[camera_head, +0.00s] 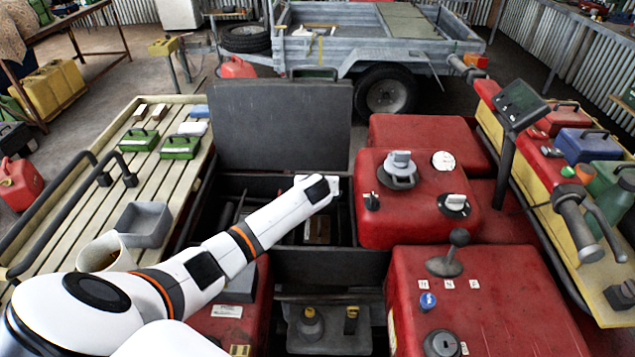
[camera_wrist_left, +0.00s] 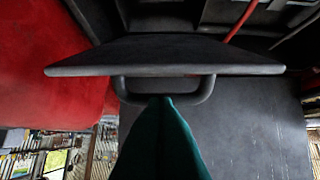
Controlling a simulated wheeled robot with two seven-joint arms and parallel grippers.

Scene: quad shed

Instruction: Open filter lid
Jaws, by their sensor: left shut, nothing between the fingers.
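A dark plate with a loop handle, which looks like the filter lid (camera_wrist_left: 165,58), shows nearly edge-on in the left wrist view. Its handle (camera_wrist_left: 206,92) is a dark bar on the plate's face. My left gripper (camera_wrist_left: 164,103) shows there as a teal wedge with its fingers together, its tip at the handle's bar. I cannot tell whether it touches. In the head view my left arm reaches over the open dark box (camera_head: 330,265); its hand covers part of the inside, and the fingertips are hidden. My right gripper is not in view.
A large dark cover (camera_head: 280,125) stands upright behind the box. Red body panels (camera_head: 415,215) with a cap and knobs lie on the right. A slatted rack (camera_head: 165,185) with a grey tray (camera_head: 145,224) and green boxes is on the left. A trailer (camera_head: 375,40) stands behind.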

